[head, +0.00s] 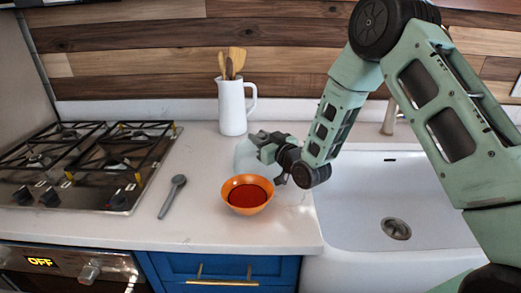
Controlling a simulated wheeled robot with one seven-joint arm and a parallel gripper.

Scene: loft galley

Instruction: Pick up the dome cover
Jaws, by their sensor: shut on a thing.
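The dome cover (243,158) is a pale, whitish-translucent rounded shape on the counter, behind the orange bowl and in front of the white pitcher. My gripper (262,150) reaches in from the right and is shut on the dome cover. The gripper and wrist hide the cover's right side, and the bowl hides part of its lower front. I cannot tell whether the cover touches the counter or is slightly raised.
An orange bowl (247,207) with a red inside stands close in front. A white pitcher (232,108) holding wooden utensils (232,63) stands behind. A grey spoon (172,195) lies left, beside the gas stove (85,160). The white sink (365,220) is right.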

